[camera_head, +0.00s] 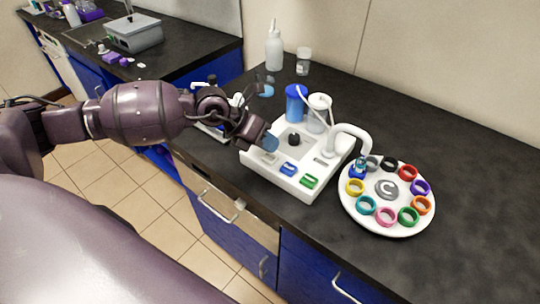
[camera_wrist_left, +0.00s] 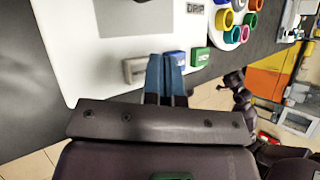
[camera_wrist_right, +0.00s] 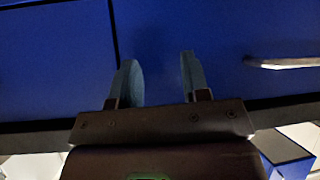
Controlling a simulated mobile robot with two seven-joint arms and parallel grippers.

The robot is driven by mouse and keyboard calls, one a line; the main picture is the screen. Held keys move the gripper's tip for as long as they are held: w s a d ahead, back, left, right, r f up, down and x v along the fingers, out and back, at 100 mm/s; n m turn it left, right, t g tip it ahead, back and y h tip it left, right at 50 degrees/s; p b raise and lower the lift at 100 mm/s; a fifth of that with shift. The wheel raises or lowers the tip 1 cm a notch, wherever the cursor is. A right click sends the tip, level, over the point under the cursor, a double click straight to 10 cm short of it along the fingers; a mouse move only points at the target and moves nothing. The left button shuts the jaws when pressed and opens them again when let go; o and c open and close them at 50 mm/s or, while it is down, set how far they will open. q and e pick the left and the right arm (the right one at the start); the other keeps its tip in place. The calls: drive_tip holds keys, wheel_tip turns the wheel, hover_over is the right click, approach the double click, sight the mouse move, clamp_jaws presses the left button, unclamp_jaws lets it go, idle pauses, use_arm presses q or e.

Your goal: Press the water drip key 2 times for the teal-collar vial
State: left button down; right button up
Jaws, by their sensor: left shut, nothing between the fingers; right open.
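The white drip station (camera_head: 255,183) stands on the dark bench with a grey key (camera_head: 268,158), a blue key (camera_head: 289,168) and a green key (camera_head: 309,182) along its front. My left gripper (camera_head: 271,143) is shut and empty above the keys. A blue-collared vial (camera_head: 358,170) is at the curved spout (camera_head: 348,131). My right gripper (camera_wrist_right: 158,75) is open and empty.
A blue container (camera_head: 296,103) and a whitish one (camera_head: 318,114) stand on the station's back. A white bottle (camera_head: 274,48) and a small jar (camera_head: 303,62) stand behind. Blue cabinet fronts (camera_wrist_right: 215,30) fill the right wrist view. The bench's right side is clear.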

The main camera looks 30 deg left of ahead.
use_arm(q)
drive_tip(key=shift+f, duration=0.2)
drive_tip(key=shift+f, duration=0.25)
drive_tip(key=shift+f, duration=0.45)
idle(0.8)
drive_tip(key=shift+r, duration=0.15)
drive_tip(key=shift+r+p, duration=0.65)
drive_tip(key=shift+r, duration=0.1)
